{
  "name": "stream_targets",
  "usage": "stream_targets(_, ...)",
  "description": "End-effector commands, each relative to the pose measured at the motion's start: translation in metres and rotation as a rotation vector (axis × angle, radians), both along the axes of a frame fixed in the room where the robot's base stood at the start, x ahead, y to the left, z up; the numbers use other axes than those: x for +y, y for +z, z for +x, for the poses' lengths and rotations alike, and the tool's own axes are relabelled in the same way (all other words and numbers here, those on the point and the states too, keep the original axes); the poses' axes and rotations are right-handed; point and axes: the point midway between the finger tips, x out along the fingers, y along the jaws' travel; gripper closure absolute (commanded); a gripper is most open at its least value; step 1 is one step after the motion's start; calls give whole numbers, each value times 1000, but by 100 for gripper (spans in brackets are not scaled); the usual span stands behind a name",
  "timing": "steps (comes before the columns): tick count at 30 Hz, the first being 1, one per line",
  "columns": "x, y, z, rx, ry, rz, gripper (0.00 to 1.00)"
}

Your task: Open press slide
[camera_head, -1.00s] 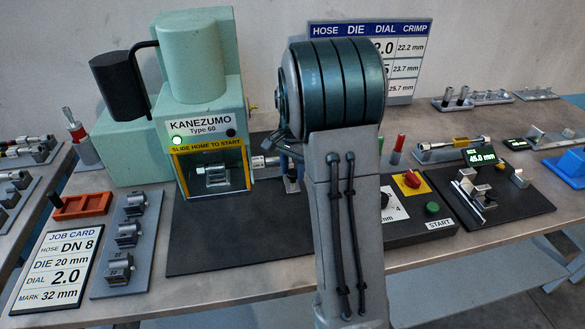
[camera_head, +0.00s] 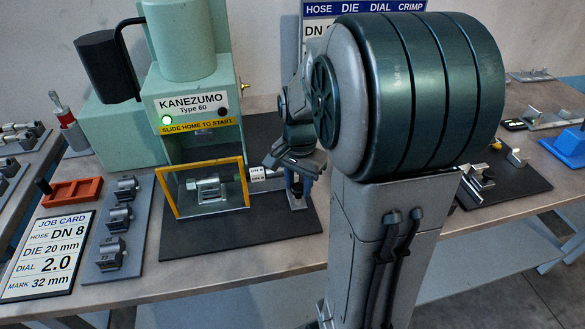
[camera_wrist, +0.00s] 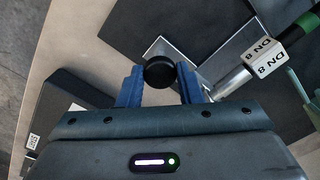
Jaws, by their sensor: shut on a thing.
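The green KANEZUMO press (camera_head: 192,130) stands at the back left with a lit green lamp. Its slide, with a yellow-framed clear guard (camera_head: 204,212), stands out in front of the press body, apart from it. A metal die (camera_head: 205,190) shows behind the guard. My gripper (camera_head: 296,190) is right of the guard, partly hidden by my arm. In the wrist view my blue fingers (camera_wrist: 160,88) are shut on a round black knob (camera_wrist: 159,72) beside a grey metal plate (camera_wrist: 185,50). How the knob joins the slide is not clear.
A hose with a white DN 8 label (camera_wrist: 265,65) lies close beside my gripper. The dark mat (camera_head: 190,241) is clear in front of the guard. A job card (camera_head: 46,258), a die rack (camera_head: 122,235) and an orange tray (camera_head: 73,192) are at the left.

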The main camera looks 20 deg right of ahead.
Motion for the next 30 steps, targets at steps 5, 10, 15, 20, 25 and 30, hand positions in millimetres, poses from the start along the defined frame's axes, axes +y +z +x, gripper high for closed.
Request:
stream_targets(5, 5, 0, -25, 0, 0, 0, 100)
stream_targets(10, 8, 1, -37, 1, -1, 1, 100)
stream_targets(15, 8, 1, -40, 1, -1, 1, 100)
stream_targets(20, 8, 1, -40, 1, -1, 1, 100)
stream_targets(25, 8, 1, -39, 1, -1, 1, 46)
stream_targets(30, 8, 1, -39, 0, 0, 0, 46)
